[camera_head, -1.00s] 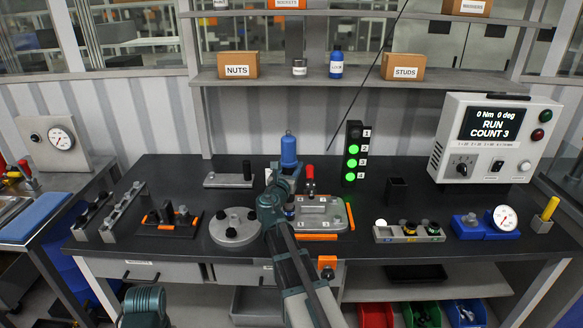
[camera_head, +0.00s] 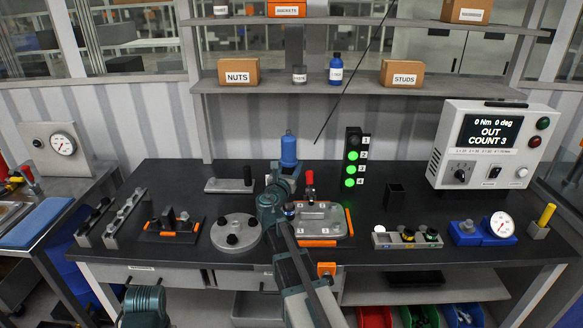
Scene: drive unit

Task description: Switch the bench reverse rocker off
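The controller box (camera_head: 486,148) stands on the bench at right; its screen (camera_head: 491,132) reads "0 Nm 0 deg OUT COUNT 3". A small black rocker (camera_head: 495,172) sits on its front between a black knob (camera_head: 460,176) and a white button (camera_head: 521,172); its label and tilt are too small to tell. My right gripper (camera_head: 287,182) is at bench centre, well left of the box, and appears closed around an upright blue driver (camera_head: 289,149) above the grey plate fixture (camera_head: 318,221); its fingers are mostly hidden. Of my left arm only a link shows at bottom left; its gripper is out of view.
A lamp tower (camera_head: 353,158) has lamps 2, 3 and 4 lit green. A black cup (camera_head: 396,194), a socket tray (camera_head: 407,239) and a blue gauge block (camera_head: 482,233) stand between the fixture and the bench's right end. A shelf (camera_head: 310,86) with boxes runs above.

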